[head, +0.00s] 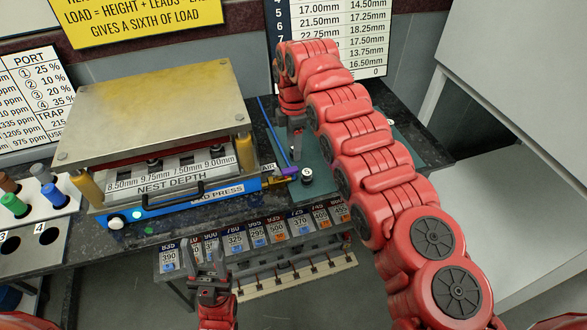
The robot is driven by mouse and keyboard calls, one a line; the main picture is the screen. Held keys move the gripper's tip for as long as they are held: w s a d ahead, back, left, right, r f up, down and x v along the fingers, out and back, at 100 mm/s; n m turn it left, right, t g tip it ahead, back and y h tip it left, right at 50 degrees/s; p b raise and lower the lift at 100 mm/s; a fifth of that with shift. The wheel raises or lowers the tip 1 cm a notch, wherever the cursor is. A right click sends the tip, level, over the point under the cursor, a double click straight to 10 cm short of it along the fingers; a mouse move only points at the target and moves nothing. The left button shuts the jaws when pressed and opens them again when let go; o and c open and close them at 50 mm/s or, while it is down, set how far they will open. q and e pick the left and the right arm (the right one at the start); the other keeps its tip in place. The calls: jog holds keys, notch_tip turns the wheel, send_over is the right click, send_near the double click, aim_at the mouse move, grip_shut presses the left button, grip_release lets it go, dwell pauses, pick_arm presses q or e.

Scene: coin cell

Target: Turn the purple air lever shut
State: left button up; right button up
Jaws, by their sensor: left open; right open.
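The purple air lever (289,171) is small and sits at the right end of the blue press front, beside the "AIR" label (268,167). My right gripper (297,150) points down just above and behind the lever. It is open, with nothing seen between its fingers; whether it touches the lever I cannot tell. My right arm comes in from the lower right and arches over to it. My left gripper (211,266) is open and empty, low in front of the row of numbered cards.
The press (150,105) has a large metal top plate and a black handle. Numbered cards (236,238) line the counter front. Coloured pegs (50,192) stand at left. A pale cabinet (490,140) is at right.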

aim_at(293, 168)
notch_tip(293, 168, down, 8)
jog(key=shift+r+p, duration=0.15)
jog(key=shift+p, duration=0.35)
grip_shut()
